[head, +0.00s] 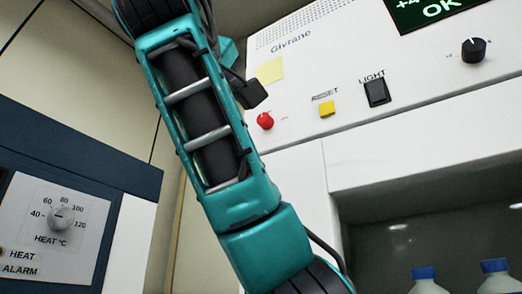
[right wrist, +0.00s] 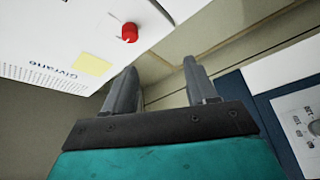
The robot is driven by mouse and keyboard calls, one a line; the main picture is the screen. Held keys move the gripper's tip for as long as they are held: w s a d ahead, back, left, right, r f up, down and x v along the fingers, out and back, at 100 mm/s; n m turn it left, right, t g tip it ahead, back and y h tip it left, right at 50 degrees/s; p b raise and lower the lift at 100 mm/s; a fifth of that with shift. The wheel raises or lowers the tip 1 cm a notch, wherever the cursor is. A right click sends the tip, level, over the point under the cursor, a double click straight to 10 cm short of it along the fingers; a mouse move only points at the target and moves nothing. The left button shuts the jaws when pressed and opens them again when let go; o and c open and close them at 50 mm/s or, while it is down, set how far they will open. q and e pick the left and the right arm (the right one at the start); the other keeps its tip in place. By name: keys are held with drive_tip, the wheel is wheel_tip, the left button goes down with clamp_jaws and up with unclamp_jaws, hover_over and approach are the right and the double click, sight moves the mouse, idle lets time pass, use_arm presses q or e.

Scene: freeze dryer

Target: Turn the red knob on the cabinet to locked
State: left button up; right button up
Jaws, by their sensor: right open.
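The red knob (head: 265,121) sits on the white cabinet panel (head: 300,70), below a yellow note and left of the RESET button. In the right wrist view the same red knob (right wrist: 130,33) is at the top, beyond the fingers and left of the gap between them. My right gripper (right wrist: 160,66) is open, with nothing between its fingers and apart from the knob. Its fingers do not show in the head view, where a teal arm of mine crosses just left of the knob. The knob's pointer and markings are too small to read. My left gripper is not in view.
The yellow RESET button (head: 327,109), black LIGHT switch (head: 376,92) and black dial (head: 473,50) share the panel. A blue-framed HEAT unit (head: 60,220) stands at left. Blue-capped bottles (head: 425,275) stand in the recess at lower right.

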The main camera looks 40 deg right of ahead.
drive_tip(key=s+r+m+h, duration=0.1)
drive_tip(key=s+r, duration=0.1)
drive_tip(key=s, duration=0.2)
drive_tip(key=p, duration=0.5)
approach(262, 119)
drive_tip(key=w+d+r, duration=0.2)
drive_tip(key=shift+g, duration=0.4)
drive_tip(key=x, duration=0.1)
drive_tip(key=p+x, duration=0.1)
drive_tip(key=x, duration=0.3)
drive_tip(key=shift+w+d+f, duration=0.1)
drive_tip(key=shift+d+f, duration=0.05)
drive_tip(key=shift+f, duration=0.25)
drive_tip(key=shift+c, duration=1)
drive_tip(key=c, duration=0.9)
drive_tip(key=shift+o, duration=0.2)
